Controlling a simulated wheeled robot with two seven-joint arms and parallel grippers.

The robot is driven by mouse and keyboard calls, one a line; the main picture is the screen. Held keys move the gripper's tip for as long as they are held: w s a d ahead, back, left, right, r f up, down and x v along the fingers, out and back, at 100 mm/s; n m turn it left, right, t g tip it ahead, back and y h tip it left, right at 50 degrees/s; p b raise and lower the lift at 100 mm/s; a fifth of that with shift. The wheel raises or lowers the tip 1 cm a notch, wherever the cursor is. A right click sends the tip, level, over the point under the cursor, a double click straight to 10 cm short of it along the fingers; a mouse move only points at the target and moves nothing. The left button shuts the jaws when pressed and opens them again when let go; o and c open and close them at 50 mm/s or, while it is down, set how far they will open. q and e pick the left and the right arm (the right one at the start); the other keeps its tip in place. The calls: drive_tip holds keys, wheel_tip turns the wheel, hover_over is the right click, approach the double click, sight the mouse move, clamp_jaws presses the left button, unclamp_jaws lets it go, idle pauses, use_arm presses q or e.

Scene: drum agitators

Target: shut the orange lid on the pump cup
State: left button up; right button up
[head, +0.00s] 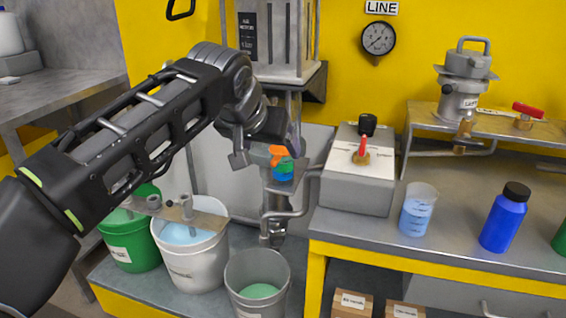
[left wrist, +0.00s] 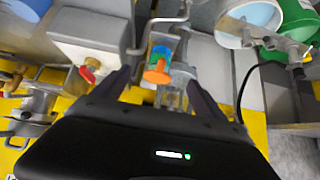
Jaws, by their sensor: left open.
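The orange lid (head: 277,151) shows in the head view above a small pump cup with green (head: 285,165) and blue (head: 283,175) parts. In the left wrist view the orange lid (left wrist: 157,73) stands out from the cup, whose blue part (left wrist: 161,51) is beside it. I cannot tell exactly how far the lid is tilted. My left gripper (head: 266,150) is open, its fingers on either side of the lid in the picture; in the left wrist view the gripper (left wrist: 162,82) shows no contact with it. My right gripper is not in view.
A grey pipe (head: 297,212) and a grey box with a red-handled valve (head: 358,182) stand just right of the cup. Buckets, a white one (head: 190,262) and a grey one (head: 255,278), stand below. A beaker (head: 417,212) and blue bottle (head: 503,220) are on the right bench.

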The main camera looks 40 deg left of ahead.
use_arm(q)
drive_tip(key=v, duration=0.3)
drive_tip(key=shift+p, duration=0.4)
idle(0.6)
